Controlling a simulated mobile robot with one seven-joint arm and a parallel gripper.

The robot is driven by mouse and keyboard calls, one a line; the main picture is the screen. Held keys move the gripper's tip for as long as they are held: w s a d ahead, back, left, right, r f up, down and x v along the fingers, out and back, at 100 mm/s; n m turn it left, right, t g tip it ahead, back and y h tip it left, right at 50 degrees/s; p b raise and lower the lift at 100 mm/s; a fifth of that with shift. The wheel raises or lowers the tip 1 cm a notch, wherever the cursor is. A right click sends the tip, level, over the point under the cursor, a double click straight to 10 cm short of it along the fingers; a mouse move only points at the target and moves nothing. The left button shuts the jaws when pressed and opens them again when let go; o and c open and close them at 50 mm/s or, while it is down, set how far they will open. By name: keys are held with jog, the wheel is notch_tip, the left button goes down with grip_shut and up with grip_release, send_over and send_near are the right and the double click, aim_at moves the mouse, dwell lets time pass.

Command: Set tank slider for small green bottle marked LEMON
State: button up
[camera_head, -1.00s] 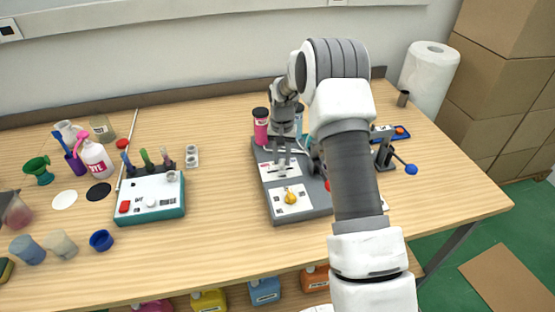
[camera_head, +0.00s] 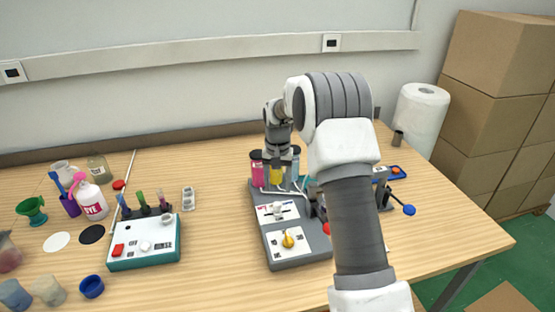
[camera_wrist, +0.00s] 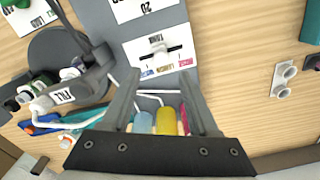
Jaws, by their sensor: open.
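The tank slider (camera_wrist: 159,50) is a pale handle on a dark slot in a white plate marked TANK. The handle stands near the middle of the slot, above blue, yellow and pink labels too small to read surely. It also shows in the head view (camera_head: 278,208). My gripper (camera_wrist: 161,74) is open and empty, its fingertips apart from the handle. In the head view it hangs above the tanks behind the plate. Pink (camera_head: 258,172), yellow (camera_head: 277,175) and blue (camera_wrist: 143,122) tanks stand there.
A yellow knob (camera_head: 289,240) sits on the front plate of the grey machine. A teal-and-white box (camera_head: 145,248) stands to the left.

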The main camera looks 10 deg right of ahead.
notch_tip(320, 180, up, 11)
jog(key=shift+f, duration=0.15)
jog(key=s+a+r+n+t, duration=0.2)
jog(key=s+r+t, duration=0.1)
jog(key=s+r, duration=1.2)
jog(key=s+f+n+t, duration=0.1)
jog(key=s+f, duration=0.1)
jog(key=s, duration=0.8)
jog(key=s+a+f+n+t, duration=0.1)
jog(key=s+f, duration=0.1)
jog(key=s, duration=0.8)
jog(key=shift+s+a+f+n+t, duration=0.2)
jog(key=shift+s+f+n+t, duration=0.05)
jog(key=shift+s+n+t, duration=0.05)
dwell(0.6)
